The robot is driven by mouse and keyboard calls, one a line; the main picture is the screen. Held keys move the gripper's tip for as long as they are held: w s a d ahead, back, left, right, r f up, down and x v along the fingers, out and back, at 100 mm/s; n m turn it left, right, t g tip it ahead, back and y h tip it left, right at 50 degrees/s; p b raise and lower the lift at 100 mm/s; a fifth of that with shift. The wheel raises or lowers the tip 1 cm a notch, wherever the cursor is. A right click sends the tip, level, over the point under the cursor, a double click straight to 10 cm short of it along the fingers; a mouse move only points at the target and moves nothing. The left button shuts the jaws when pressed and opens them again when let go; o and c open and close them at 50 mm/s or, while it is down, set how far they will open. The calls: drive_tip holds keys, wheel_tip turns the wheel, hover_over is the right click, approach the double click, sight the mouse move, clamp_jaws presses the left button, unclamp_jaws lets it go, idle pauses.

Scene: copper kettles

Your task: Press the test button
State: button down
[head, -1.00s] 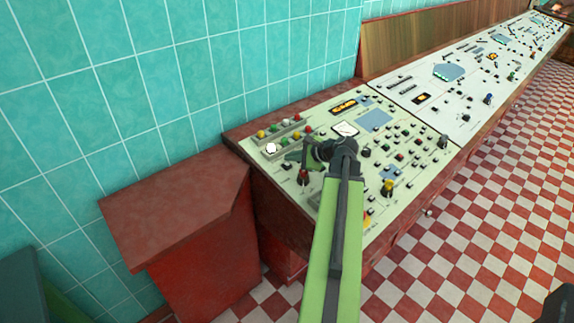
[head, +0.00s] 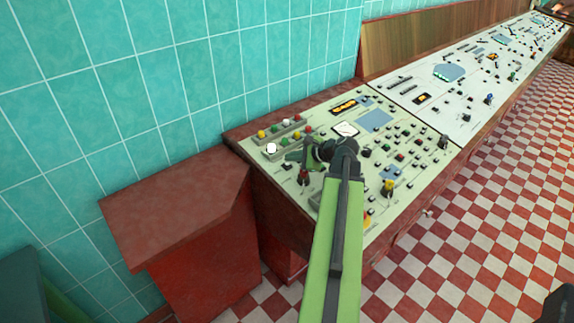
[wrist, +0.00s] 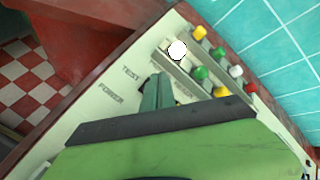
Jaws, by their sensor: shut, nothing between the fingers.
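A round white button (head: 271,148) sits at the near left end of the rows of coloured buttons on the pale control panel. It also shows in the wrist view (wrist: 177,50), at the top, bright white. My gripper (head: 289,157) is shut and empty, over the panel just right of the white button. In the wrist view my fingertips (wrist: 157,80) lie just below the button in the picture, apart from it. Their height above the panel is unclear.
Red, yellow, green and white buttons (wrist: 221,91) stand in rows close beside my fingers. A red-handled lever (head: 303,177) rises below my gripper. A teal tiled wall (head: 180,80) stands behind. A red ledge (head: 175,205) is at left. Checkered floor (head: 480,230) is clear at right.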

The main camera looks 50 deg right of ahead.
drive_tip(key=shift+f, duration=0.1)
drive_tip(key=shift+w+f+b, duration=0.1)
drive_tip(key=shift+f+b, duration=0.2)
drive_tip(key=shift+b, duration=0.15)
drive_tip(key=shift+f+b, duration=0.35)
drive_tip(key=shift+f, duration=0.05)
idle(0.5)
drive_tip(key=shift+r, duration=0.15)
drive_tip(key=shift+r+p, duration=0.7)
drive_tip(key=shift+p, duration=0.1)
drive_tip(key=r+p, duration=0.2)
drive_tip(key=s+r+p, duration=0.1)
drive_tip(key=r+p, duration=0.2)
drive_tip(key=shift+s, duration=0.1)
drive_tip(key=shift+f, duration=0.1)
idle(0.6)
